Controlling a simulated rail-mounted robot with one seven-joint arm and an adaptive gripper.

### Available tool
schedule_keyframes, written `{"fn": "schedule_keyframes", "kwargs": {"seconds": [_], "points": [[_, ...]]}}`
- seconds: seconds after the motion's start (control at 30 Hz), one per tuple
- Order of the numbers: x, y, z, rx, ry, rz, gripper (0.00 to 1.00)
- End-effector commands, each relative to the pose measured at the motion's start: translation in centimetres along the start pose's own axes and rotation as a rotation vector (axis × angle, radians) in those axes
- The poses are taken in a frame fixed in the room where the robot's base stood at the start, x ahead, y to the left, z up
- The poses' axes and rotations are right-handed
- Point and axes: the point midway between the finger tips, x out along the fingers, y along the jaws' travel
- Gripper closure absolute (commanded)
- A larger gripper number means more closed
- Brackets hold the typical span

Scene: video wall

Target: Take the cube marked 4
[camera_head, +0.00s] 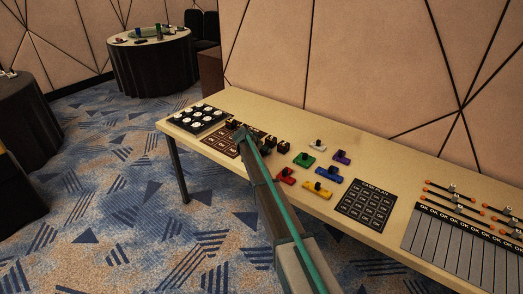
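Small dark cubes stand on and beside a brown gridded board (215,143) on the long table. One dark cube (284,146) and another dark cube (269,141) sit at the board's right side. A further dark cube (232,123) is near its far edge. The markings are too small to read, so I cannot tell which cube is the 4. My gripper (239,134) is over the board, close to the cubes. My arm hides part of the board. Whether the gripper is open or shut, or holds anything, is too small to tell.
A black tray with white round pieces (198,119) is at the table's left end. Coloured blocks, including a green one (304,159) and a yellow one (317,189), lie right of my arm. A dark "game plan" sheet (367,204) and a rack (465,245) are farther right. A wall stands behind.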

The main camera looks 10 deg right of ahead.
Motion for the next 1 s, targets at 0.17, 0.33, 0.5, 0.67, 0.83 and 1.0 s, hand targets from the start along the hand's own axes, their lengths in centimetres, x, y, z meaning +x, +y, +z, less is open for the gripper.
{"fn": "schedule_keyframes", "kwargs": {"seconds": [0.17,0.33,0.5,0.67,0.83,1.0], "points": [[0.0,0.0,0.0,0.000,0.000,0.000,0.76],[0.0,0.0,0.0,0.000,0.000,0.000,0.87],[-0.1,0.0,-0.1,0.000,0.000,0.000,0.87],[-0.5,0.0,-0.5,0.000,0.001,0.000,0.87],[-1.8,0.0,-1.8,0.001,0.002,-0.001,0.87],[-4.9,1.3,-2.3,0.001,0.002,-0.002,0.87]]}}
